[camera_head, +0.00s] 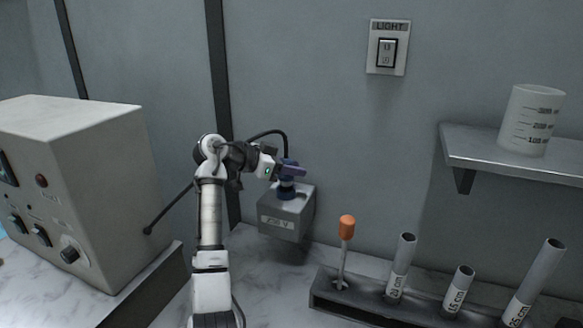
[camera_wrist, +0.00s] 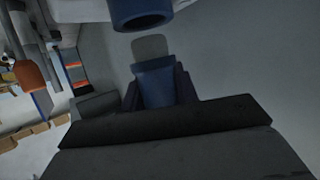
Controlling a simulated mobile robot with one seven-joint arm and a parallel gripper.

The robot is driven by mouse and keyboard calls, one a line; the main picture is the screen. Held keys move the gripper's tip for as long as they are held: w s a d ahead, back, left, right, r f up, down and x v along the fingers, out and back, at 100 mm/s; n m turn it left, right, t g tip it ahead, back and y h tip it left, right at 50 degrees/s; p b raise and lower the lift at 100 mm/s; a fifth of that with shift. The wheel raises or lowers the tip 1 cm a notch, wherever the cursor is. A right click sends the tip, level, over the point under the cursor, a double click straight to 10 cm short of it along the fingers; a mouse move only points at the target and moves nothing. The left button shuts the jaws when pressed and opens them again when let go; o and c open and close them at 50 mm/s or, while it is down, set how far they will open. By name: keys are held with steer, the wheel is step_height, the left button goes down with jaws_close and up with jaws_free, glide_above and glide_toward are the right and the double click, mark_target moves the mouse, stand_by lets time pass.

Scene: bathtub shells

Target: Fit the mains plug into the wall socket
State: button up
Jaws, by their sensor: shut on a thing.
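The grey wall box (camera_head: 285,219) labelled 230 V has a round dark blue fitting on its sloping top, which I take for the wall socket (camera_head: 286,190). My gripper (camera_head: 291,170) is just above that fitting, shut on a small blue-purple thing that I take for the mains plug. A black cable (camera_head: 270,132) arcs to it from behind my arm. In the wrist view a blue block (camera_wrist: 156,84) sits in front of my gripper, and a blue round collar (camera_wrist: 140,12) is at the top edge. The plug's pins and the contact with the socket are hidden.
A beige control unit (camera_head: 110,170) stands left of my arm. A dark rack (camera_head: 375,305) with an orange-tipped tool (camera_head: 347,228) and several labelled tubes is front right. A shelf (camera_head: 480,150) with a beaker (camera_head: 532,120) and a light switch (camera_head: 387,50) are on the wall.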

steer(key=shift+f+b, duration=0.85)
steer(key=shift+f, duration=0.6)
steer(key=o, duration=1.1)
steer(key=shift+c, duration=0.2)
steer(key=b+v, duration=0.3)
steer(key=v, duration=1.1)
steer(key=shift+b, duration=0.4)
steer(key=shift+s+d, duration=0.1)
